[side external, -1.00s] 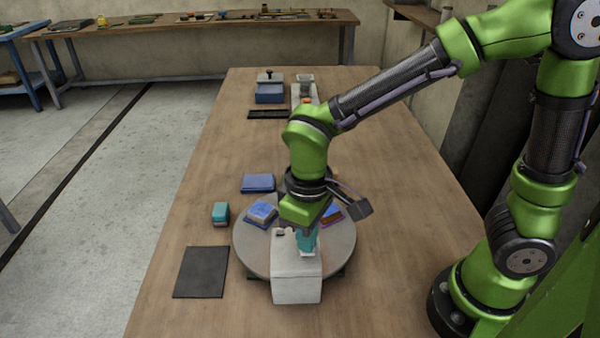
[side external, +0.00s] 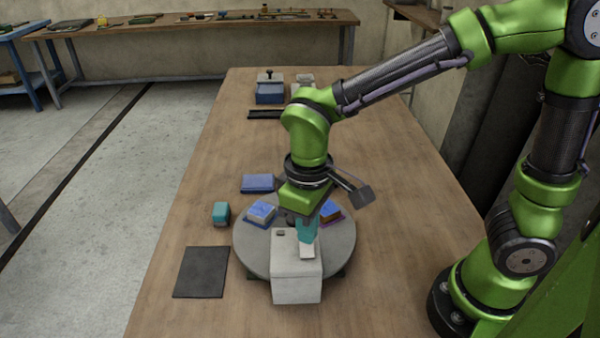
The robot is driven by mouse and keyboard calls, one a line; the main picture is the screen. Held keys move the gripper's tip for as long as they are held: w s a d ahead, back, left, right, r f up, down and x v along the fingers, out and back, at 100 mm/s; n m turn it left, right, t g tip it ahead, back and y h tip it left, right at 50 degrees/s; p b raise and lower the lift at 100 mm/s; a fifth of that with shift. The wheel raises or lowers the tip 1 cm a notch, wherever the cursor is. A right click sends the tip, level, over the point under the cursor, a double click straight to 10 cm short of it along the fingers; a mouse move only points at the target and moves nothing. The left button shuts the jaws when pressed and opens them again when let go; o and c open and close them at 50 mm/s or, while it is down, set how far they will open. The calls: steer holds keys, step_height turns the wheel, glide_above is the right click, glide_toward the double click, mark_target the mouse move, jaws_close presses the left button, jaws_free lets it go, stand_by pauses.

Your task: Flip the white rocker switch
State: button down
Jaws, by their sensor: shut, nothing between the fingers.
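A white box (side external: 297,288) stands on a grey round turntable (side external: 252,248) on the wooden table. The white rocker switch (side external: 307,253) is on the right part of the box's top and looks tilted. A small dark part (side external: 281,233) is at the top's far left. My gripper (side external: 306,240) points down with teal fingers shut and empty, just behind the rocker. Whether the fingertips touch the rocker cannot be told, and the fingers hide its far end.
Blue pads (side external: 261,213) lie on the turntable, another partly behind my gripper. A blue block (side external: 258,183), a teal block (side external: 220,213) and a black mat (side external: 201,272) lie at left. Table is clear to the right.

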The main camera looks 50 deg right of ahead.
mark_target(309, 251)
steer(key=shift+r, duration=2.05)
steer(key=shift+w+f, duration=0.1)
steer(key=shift+s+d+f, duration=0.1)
steer(key=shift+s+f, duration=0.1)
steer(key=shift+s, duration=0.05)
steer(key=s+d+r+m+t+y, duration=0.1)
steer(key=s+d+r+m+t, duration=0.1)
steer(key=d, duration=0.4)
steer(key=s+d+r+m+t+y, duration=0.1)
steer(key=d+r+m+t, duration=0.3)
steer(key=d, duration=0.3)
steer(key=shift+s+r+m+t, duration=0.15)
steer(key=shift+s+m+t, duration=0.2)
steer(key=shift+m+t, duration=0.25)
